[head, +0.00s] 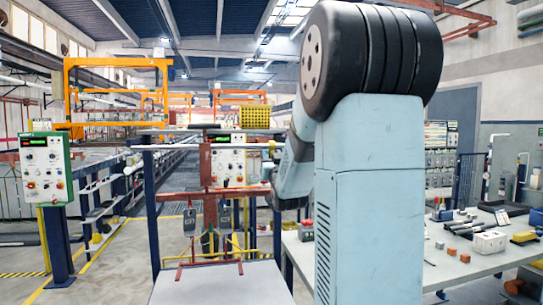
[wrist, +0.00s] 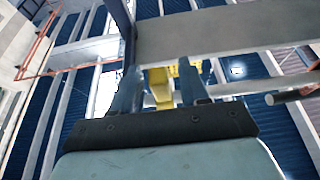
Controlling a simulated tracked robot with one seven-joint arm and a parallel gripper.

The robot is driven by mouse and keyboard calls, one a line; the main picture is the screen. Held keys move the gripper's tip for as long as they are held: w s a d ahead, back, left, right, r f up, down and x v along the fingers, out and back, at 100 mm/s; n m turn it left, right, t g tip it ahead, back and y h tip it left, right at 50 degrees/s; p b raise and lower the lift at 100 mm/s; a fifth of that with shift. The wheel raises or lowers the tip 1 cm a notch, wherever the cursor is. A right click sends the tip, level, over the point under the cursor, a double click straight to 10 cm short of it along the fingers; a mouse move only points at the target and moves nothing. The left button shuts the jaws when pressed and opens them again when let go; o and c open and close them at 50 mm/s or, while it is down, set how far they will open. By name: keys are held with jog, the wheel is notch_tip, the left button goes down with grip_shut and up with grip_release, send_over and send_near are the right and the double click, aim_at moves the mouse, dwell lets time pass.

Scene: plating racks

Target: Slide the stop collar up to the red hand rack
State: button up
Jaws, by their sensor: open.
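A red frame (head: 210,201), which looks like the red hand rack, stands below the horizontal rail (head: 205,147) in the head view. I cannot make out the stop collar for certain. My gripper (head: 268,168) is beside the right part of the rail, small and partly hidden by my arm. In the wrist view my gripper (wrist: 158,84) points up, with its two fingers apart. A yellow part (wrist: 159,88) shows between the fingers; I cannot tell whether it touches them or lies beyond. A wide grey beam (wrist: 220,38) crosses above the fingertips.
A control panel (head: 228,163) is behind the rail, and another panel (head: 44,168) stands at left. A yellow basket-like block (head: 254,117) is above the rail. A pale table (head: 220,284) is in front. A workbench (head: 455,268) with tools and small blocks is at right.

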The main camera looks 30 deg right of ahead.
jog(key=shift+x, duration=0.85)
grip_shut()
